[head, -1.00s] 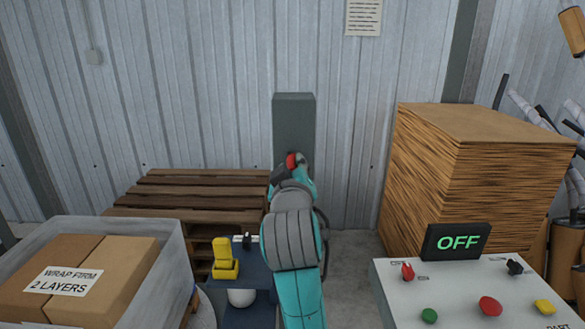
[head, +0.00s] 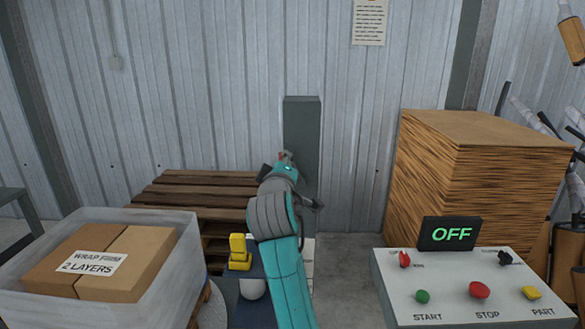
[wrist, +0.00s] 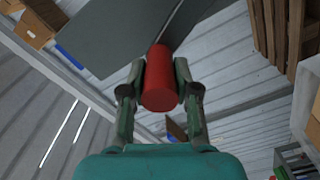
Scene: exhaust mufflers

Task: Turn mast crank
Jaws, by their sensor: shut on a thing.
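The grey mast (head: 302,135) stands upright against the corrugated wall in the head view. It also shows as a broad dark grey shape in the wrist view (wrist: 105,35). The red crank handle (wrist: 160,80) lies between the two fingers of my gripper (wrist: 160,90), and both fingers press on its sides. In the head view my gripper (head: 284,158) is at the mast's left side, and my own arm hides most of the handle and the crank's arm.
A wrapped carton pallet (head: 100,262) stands at front left, with wooden pallets (head: 190,190) behind it. A tall cardboard stack (head: 470,165) is at right.

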